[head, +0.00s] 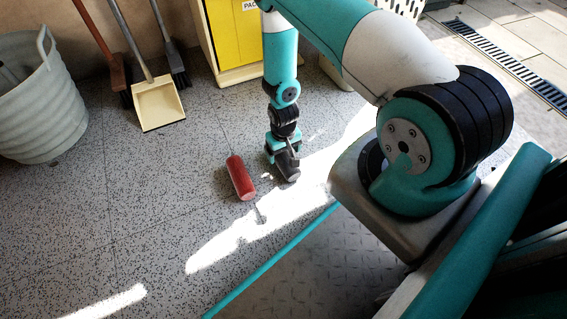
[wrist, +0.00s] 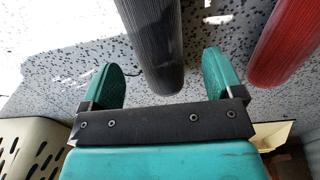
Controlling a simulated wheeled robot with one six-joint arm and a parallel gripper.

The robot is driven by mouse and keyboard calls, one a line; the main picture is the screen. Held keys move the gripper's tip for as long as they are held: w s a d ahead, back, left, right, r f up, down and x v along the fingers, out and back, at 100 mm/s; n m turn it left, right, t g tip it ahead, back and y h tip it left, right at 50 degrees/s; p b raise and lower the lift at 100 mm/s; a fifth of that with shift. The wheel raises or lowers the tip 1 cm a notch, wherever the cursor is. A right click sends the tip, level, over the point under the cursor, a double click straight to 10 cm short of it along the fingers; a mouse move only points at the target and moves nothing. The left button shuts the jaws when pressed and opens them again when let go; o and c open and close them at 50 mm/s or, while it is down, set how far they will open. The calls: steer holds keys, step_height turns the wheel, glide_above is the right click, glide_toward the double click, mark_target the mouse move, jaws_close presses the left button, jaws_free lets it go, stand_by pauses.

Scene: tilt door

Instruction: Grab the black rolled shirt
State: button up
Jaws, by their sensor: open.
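The black rolled shirt (head: 289,170) lies on the speckled floor right under my gripper (head: 280,155) in the head view, partly hidden by it. In the wrist view the dark ribbed roll (wrist: 155,38) runs from the top edge down between the two teal fingers of my gripper (wrist: 161,75). The fingers are open, with a visible gap on each side of the roll. I cannot tell how far down the fingers reach around it.
A red roll (head: 240,177) lies just left of the black one and shows at the right in the wrist view (wrist: 290,45). A cream dustpan (head: 158,105), a pale bin (head: 40,105) and a yellow cabinet (head: 228,40) stand behind. Floor at the left front is clear.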

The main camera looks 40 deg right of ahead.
mark_target(284, 155)
step_height(284, 155, down, 5)
steer(key=b, duration=0.4)
steer(key=shift+d+f+b, duration=0.15)
steer(key=shift+b, duration=0.15)
steer(key=c, duration=1.1)
steer(key=shift+o, duration=0.2)
